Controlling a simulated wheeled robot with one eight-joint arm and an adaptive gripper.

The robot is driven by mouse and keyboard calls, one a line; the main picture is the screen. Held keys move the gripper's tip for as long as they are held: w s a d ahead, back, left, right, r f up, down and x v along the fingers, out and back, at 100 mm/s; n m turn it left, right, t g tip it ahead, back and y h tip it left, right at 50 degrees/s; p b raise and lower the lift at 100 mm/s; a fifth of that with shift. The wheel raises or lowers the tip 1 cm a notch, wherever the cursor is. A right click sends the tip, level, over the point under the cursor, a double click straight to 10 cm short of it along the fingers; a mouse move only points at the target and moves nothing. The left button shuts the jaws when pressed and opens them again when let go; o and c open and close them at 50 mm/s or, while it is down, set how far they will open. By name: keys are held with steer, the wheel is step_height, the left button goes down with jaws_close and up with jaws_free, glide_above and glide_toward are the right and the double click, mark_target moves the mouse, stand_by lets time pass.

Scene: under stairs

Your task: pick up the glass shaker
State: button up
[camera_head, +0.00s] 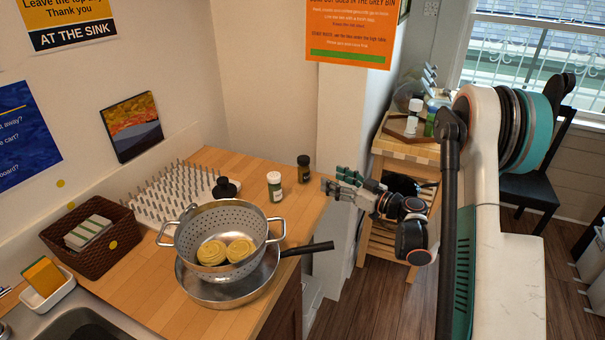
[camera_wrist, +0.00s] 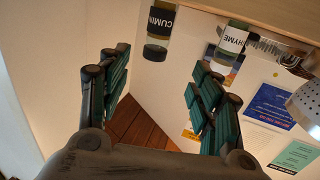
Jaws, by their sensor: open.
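Two small glass shakers stand upright on the wooden counter. One has a dark cap and dark contents (camera_head: 303,169); the other has a white cap (camera_head: 275,187) and stands a little to its left. In the wrist view, which is upside down, one shaker is labelled CUMIN with a dark cap (camera_wrist: 158,30), and the other is labelled THYME (camera_wrist: 232,38). My gripper (camera_head: 330,182) is open and empty, just right of the dark-capped shaker near the counter's edge. In the wrist view, the CUMIN shaker appears beyond the gap between my fingertips (camera_wrist: 160,62), apart from them.
A colander (camera_head: 212,225) with yellow pasta nests sits in a pan (camera_head: 225,290), its handle pointing right. Behind are a spiked white drying rack (camera_head: 165,195) and a black-topped item (camera_head: 225,188). A wall corner (camera_head: 345,130) rises behind my gripper. A wooden cart (camera_head: 405,150) stands farther back.

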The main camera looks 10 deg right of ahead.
mark_target(308, 169)
steer(key=b+x, duration=0.1)
steer(key=x, duration=0.7)
steer(key=shift+w+f+b, duration=0.25)
steer(key=shift+b, duration=0.15)
steer(key=x, duration=0.1)
steer(key=b+x, duration=0.1)
steer(key=x, duration=0.1)
steer(key=b+x, duration=0.1)
steer(key=shift+w+f, duration=0.25)
steer(key=shift+w+a+r, duration=0.1)
steer(key=shift+w+a, duration=0.1)
steer(key=shift+w, duration=0.1)
steer(key=c, duration=1.3)
